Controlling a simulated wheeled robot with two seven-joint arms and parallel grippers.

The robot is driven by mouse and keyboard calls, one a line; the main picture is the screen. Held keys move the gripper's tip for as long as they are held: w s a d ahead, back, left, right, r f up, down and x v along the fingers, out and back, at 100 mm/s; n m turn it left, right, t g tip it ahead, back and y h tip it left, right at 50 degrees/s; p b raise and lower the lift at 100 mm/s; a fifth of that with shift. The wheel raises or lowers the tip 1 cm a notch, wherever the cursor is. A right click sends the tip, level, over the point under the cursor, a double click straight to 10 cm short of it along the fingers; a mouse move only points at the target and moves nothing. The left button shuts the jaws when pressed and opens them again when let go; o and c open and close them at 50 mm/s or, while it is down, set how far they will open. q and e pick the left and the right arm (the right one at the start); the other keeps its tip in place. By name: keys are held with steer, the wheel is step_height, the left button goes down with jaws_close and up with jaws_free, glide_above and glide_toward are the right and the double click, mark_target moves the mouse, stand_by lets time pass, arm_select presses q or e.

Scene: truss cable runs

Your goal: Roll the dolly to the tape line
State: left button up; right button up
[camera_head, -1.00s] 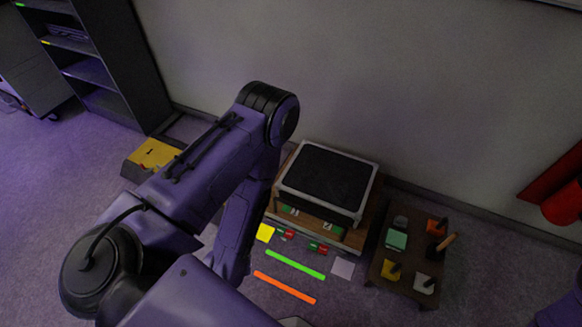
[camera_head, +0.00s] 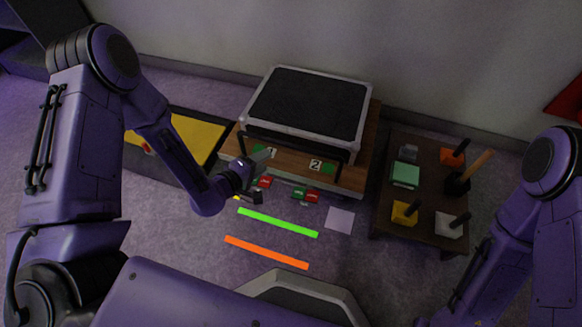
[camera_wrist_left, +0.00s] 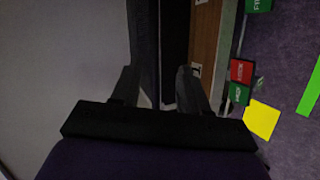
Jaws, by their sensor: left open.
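The dolly (camera_head: 368,140) has a wooden deck with labels 1 and 2 on its front edge. It carries a large black-topped case (camera_head: 310,103) with grey edges, and a dark bar (camera_head: 300,146) runs along its near side. Red and green tabs (camera_head: 305,194) sit low at its front. A green tape line (camera_head: 278,222) and an orange tape line (camera_head: 266,252) lie on the floor in front, apart from the dolly. My left gripper (camera_head: 261,176) is open at the dolly's front left. In the left wrist view, dark bars show between and beyond its fingers (camera_wrist_left: 157,80); contact cannot be told.
A low dark table (camera_head: 430,232) with coloured blocks and a wooden-handled tool stands to the right. A yellow-topped box (camera_head: 198,137) is at the left. A pale square (camera_head: 340,220) lies on the floor. The wall is close behind the dolly.

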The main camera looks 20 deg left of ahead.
mark_target(285, 146)
arm_select(q)
steer(key=w+d+f+b, duration=0.1)
steer(key=w+b, duration=0.1)
steer(key=w, duration=0.2)
steer(key=w+d+f+t+h+b, duration=0.1)
steer(key=w+d+b, duration=0.1)
steer(key=w+b, duration=0.1)
steer(key=w+d+f+h+b, duration=0.1)
steer(key=w+d+f+b, duration=0.1)
steer(key=w, duration=0.3)
steer(key=shift+w+n+t+b, duration=0.4)
steer(key=shift+b, duration=0.35)
jaws_close()
arm_select(e)
steer(key=d+f+n, duration=0.2)
steer(key=d+f, duration=0.2)
steer(key=f, duration=0.7)
steer(key=shift+w+f+h, duration=0.2)
steer(key=shift+w+h, duration=0.05)
steer(key=shift+h, duration=0.05)
